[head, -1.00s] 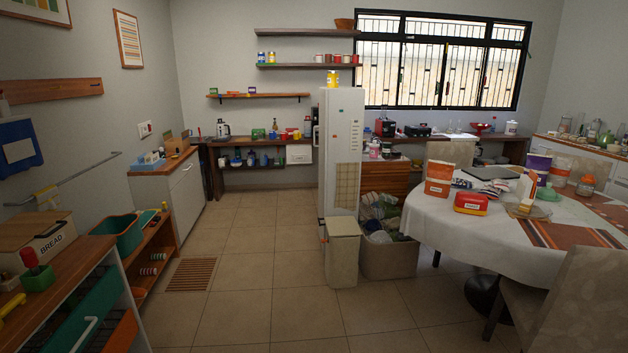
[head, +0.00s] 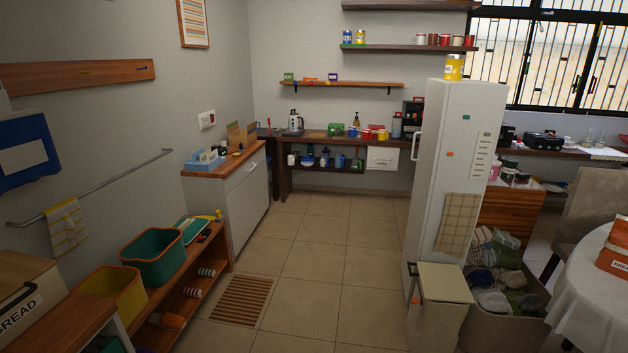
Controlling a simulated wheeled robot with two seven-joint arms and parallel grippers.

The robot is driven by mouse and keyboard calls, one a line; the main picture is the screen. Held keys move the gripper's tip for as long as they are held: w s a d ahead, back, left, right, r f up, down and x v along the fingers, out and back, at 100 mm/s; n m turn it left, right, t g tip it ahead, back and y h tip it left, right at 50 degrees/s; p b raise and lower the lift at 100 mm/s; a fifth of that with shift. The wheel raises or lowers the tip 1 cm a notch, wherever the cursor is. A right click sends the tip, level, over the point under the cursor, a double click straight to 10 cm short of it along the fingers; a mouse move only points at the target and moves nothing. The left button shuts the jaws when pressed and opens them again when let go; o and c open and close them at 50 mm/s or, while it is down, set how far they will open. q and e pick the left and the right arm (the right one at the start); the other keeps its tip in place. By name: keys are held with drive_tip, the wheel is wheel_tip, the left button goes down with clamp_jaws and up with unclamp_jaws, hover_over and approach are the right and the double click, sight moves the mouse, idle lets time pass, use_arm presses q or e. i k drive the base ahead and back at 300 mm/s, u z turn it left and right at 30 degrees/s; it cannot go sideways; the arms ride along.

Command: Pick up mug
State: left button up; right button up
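Several mugs are in view, all far off. A red mug (head: 366,134) and a yellow mug (head: 383,135) stand on the back counter. Several dark and light mugs, one of them blue (head: 340,161), stand on the low shelf under that counter. A row of red and whitish mugs (head: 445,40) stands on the wall shelf at upper right. Neither of my grippers is in view.
The tiled floor (head: 325,235) is clear towards the back counter. A white fridge (head: 440,150) with a bin (head: 440,300) and a basket of cloths stands at right. A white cabinet (head: 245,195) and low shelves with tubs (head: 155,257) line the left. A round table (head: 590,290) is at far right.

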sight(383, 135)
drive_tip(key=u, duration=0.15)
drive_tip(key=i, duration=2.45)
drive_tip(key=z, duration=0.45)
drive_tip(key=i, duration=2.35)
drive_tip(key=z, duration=0.9)
drive_tip(key=i, duration=1.1)
drive_tip(key=z, duration=0.4)
drive_tip(key=i, duration=2.15)
drive_tip(key=u, duration=0.45)
